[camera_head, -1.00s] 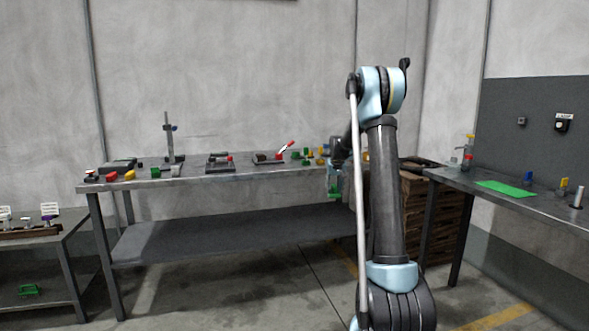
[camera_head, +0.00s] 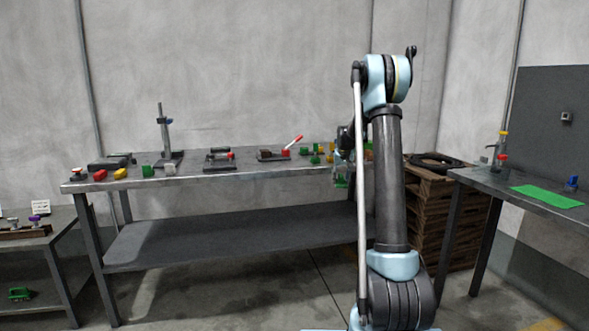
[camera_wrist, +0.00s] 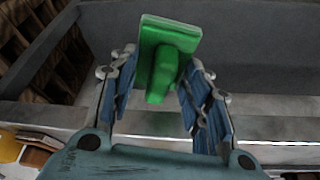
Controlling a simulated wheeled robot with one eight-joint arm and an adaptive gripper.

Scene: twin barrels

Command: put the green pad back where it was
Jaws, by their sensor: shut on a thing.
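A green pad (camera_wrist: 172,32) with a raised block on one face shows in the wrist view, between the fingers of my gripper (camera_wrist: 160,85). The gripper is shut on it by the raised block. In the head view my gripper (camera_head: 342,168) is small and partly hidden by my arm, at the right end of the long workbench. A bit of green, the held pad (camera_head: 342,183), shows just below it, near the bench's front edge.
The long workbench (camera_head: 215,178) holds several small coloured blocks, clamps and a stand (camera_head: 164,135). A right-hand bench (camera_head: 480,180) carries a flat green sheet (camera_head: 546,197). Wooden pallets (camera_head: 432,215) stand between the benches. A low bench (camera_head: 50,240) is at left.

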